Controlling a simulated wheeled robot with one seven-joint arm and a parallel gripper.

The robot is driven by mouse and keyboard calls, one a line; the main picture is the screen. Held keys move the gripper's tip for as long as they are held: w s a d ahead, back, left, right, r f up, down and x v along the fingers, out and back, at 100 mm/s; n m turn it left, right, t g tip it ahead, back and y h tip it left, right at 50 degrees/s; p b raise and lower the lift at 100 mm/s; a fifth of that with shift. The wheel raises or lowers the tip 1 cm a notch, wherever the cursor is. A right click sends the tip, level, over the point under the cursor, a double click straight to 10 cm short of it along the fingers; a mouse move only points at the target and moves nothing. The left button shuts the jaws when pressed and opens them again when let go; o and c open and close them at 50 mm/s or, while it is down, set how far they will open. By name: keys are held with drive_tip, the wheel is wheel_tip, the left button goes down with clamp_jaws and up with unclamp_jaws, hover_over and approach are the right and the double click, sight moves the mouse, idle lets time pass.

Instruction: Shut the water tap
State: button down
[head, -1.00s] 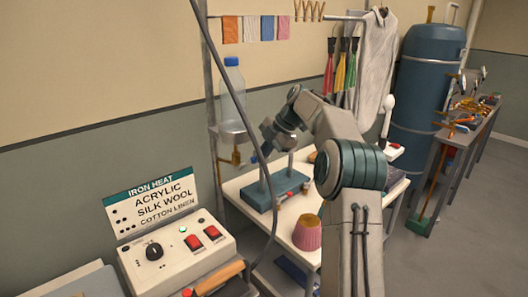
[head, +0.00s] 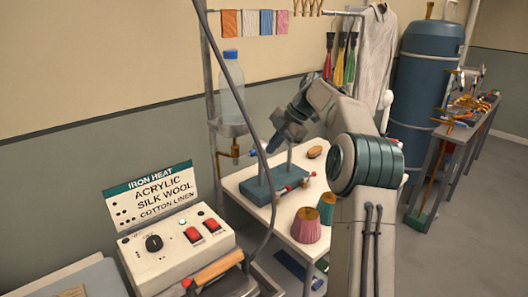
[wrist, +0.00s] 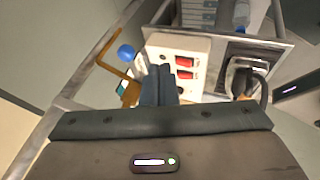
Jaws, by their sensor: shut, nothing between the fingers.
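The water tap (head: 235,152) is a small brass fitting below a clear bottle (head: 230,95) with a blue cap, on the left post of the rail. In the wrist view a bent brass rod (wrist: 110,50) shows, with a blue ball (wrist: 126,53) beside it. My gripper (head: 268,149) is just right of the tap in the head view, pointing down and left. Its shut, empty fingers (wrist: 158,84) are right of and below the blue ball in the wrist view. A gap shows between ball and fingers. The tap's lever position is unclear.
A white table (head: 250,205) holds a teal stand (head: 273,186) below my gripper. An iron-heat control box (head: 175,245) with red switches is at the front left. A dark hose (head: 235,75) crosses in front of the tap area. A metal post (head: 212,100) stands left of the bottle.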

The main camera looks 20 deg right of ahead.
drive_tip(key=p+v, duration=0.1)
drive_tip(key=v, duration=0.8)
drive_tip(key=shift+w, duration=0.4)
drive_tip(key=shift+r, duration=0.1)
